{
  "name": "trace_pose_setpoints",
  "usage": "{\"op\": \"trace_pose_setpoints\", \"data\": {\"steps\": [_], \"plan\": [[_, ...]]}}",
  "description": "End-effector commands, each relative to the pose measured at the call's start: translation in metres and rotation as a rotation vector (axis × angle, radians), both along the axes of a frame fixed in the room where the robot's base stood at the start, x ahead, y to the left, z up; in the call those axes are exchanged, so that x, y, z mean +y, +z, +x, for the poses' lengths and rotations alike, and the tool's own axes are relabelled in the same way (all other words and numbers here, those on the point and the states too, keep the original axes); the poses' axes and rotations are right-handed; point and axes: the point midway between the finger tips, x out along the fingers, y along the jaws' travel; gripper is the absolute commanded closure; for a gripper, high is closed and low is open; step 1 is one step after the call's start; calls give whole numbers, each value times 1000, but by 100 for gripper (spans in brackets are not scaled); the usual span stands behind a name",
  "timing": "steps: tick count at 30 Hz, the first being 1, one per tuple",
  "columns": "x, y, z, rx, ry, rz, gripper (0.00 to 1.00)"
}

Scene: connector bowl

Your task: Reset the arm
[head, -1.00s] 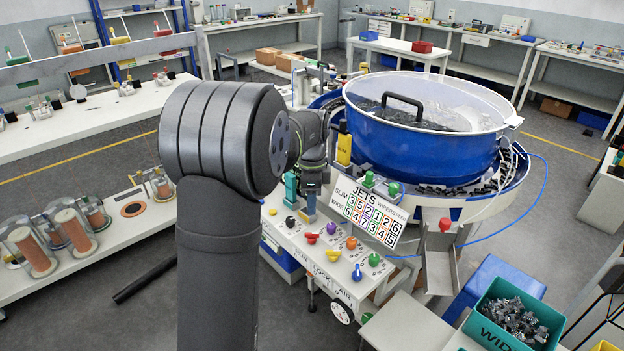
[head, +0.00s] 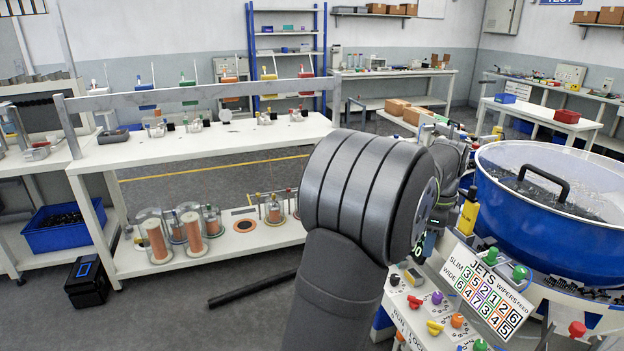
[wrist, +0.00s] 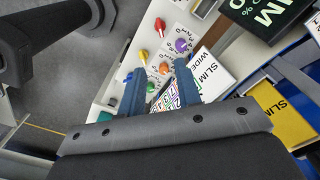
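My gripper (wrist: 159,72) shows in the wrist view with its two blue-grey fingers apart and nothing held between them. Beyond the fingers are the control panel's knobs and part of the numbered card. In the head view my thick dark arm (head: 330,270) rises from the bottom and bends in the middle of the picture. It hides most of the wrist, and the gripper's fingers cannot be made out there.
The blue bowl feeder (head: 540,225) with its clear lid stands close on the right. The JETS card (head: 487,292) and coloured knobs such as the purple one (head: 437,297) lie below it. A white bench (head: 200,148) is at left; grey floor lies between.

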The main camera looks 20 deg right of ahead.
Motion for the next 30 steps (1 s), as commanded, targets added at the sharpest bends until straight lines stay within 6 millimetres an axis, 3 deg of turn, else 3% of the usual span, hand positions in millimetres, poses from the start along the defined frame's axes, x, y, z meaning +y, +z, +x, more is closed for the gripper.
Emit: {"op": "trace_pose_setpoints", "data": {"steps": [8, 30], "plan": [[0, -15, 0, 1, 0, 1, 69], [0, -156, 0, 1, -1, 3, 69]]}}
